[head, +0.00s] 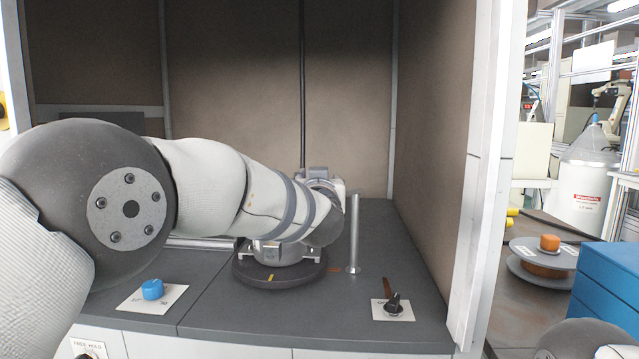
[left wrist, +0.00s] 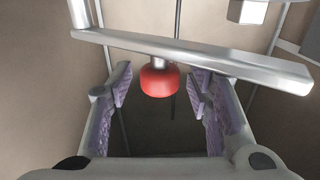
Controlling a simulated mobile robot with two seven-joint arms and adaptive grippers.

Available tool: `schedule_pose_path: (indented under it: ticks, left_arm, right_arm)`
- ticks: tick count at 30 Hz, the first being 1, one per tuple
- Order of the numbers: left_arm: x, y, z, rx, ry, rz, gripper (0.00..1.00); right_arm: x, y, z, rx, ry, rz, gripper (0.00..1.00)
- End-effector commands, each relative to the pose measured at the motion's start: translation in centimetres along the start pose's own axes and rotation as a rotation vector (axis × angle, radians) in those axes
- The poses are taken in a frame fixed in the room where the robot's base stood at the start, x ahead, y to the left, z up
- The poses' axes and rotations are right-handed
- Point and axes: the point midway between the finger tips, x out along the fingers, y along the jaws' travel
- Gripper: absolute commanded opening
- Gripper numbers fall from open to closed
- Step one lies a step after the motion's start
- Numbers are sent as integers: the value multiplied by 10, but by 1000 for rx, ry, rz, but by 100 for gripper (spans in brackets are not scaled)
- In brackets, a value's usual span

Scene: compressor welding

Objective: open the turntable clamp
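My left arm reaches in from the left across the bench. Its gripper is hidden behind the arm in the head view. In the left wrist view my left gripper (left wrist: 162,110) is open, its purple-padded fingers apart. A red knob (left wrist: 159,80) under a metal bar (left wrist: 200,57) shows between the fingers, with visible gaps on both sides. My right gripper is not in view.
A metal post (head: 354,235) stands right of the turntable. A blue knob (head: 152,289) is at the front left and a black knob (head: 394,304) at the front right. The booth's right wall (head: 430,130) bounds the space. A blue box (head: 610,280) stands outside.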

Motion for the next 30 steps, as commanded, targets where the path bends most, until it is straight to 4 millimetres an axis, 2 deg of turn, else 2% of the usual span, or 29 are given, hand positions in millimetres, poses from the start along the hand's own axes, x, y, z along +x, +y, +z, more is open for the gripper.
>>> schedule_pose_path:
  ticks: [7,10,14,22,25,30]
  left_arm:
    - [-1,0,1,0,-3,1,46]
    - [-10,1,1,1,-4,1,46]
    - [-36,0,0,4,-2,3,46]
    - [-100,0,0,2,-1,2,46]
    - [-114,0,0,1,-1,1,46]
    - [-121,0,0,0,-1,1,46]
  right_arm:
    - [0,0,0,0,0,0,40]
    - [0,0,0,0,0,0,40]
    - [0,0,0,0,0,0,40]
    - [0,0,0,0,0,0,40]
    - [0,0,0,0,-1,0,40]
    - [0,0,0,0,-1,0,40]
